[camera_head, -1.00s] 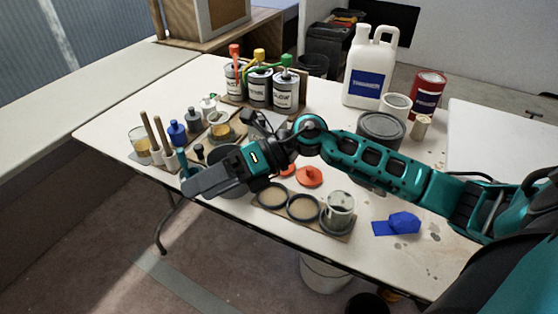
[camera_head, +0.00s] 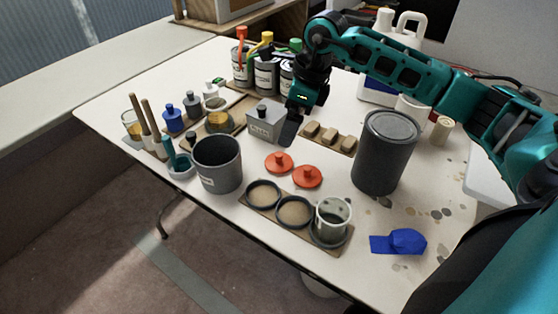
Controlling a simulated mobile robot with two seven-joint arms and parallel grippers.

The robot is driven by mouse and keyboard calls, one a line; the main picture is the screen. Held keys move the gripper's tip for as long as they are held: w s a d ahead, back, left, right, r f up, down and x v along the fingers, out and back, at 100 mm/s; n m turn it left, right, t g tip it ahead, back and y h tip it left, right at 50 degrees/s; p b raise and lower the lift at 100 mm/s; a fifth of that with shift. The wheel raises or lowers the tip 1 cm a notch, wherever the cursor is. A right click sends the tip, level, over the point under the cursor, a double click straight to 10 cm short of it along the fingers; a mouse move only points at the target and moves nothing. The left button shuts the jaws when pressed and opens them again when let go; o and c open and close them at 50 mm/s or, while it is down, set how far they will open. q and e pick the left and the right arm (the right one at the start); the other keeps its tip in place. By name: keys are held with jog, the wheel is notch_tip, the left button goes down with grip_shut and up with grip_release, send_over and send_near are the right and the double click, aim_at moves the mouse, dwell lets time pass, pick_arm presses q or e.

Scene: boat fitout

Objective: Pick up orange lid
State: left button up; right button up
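Two orange-red lids with small knobs lie on the white table in the middle of the head view: one orange lid (camera_head: 279,162) is farther left, and the other orange lid (camera_head: 307,177) is slightly nearer and to the right. My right gripper (camera_head: 287,132) points down above the table, behind the lids and beside the grey labelled box; it does not touch either lid. Its fingers overlap from this side, so their opening is not visible. My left gripper is not in view.
A board with round recesses (camera_head: 270,212) and a clear cup (camera_head: 331,218) lies in front of the lids. A dark pot (camera_head: 217,163) stands left, a tall dark can (camera_head: 386,150) right. The grey box (camera_head: 263,122) and a board of wooden blocks (camera_head: 328,137) are behind.

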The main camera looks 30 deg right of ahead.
aim_at(279, 153)
jog(key=b+x, duration=0.1)
jog(key=x, duration=1)
jog(key=shift+f, duration=0.1)
jog(key=shift+c, duration=0.2)
jog(key=c, duration=1)
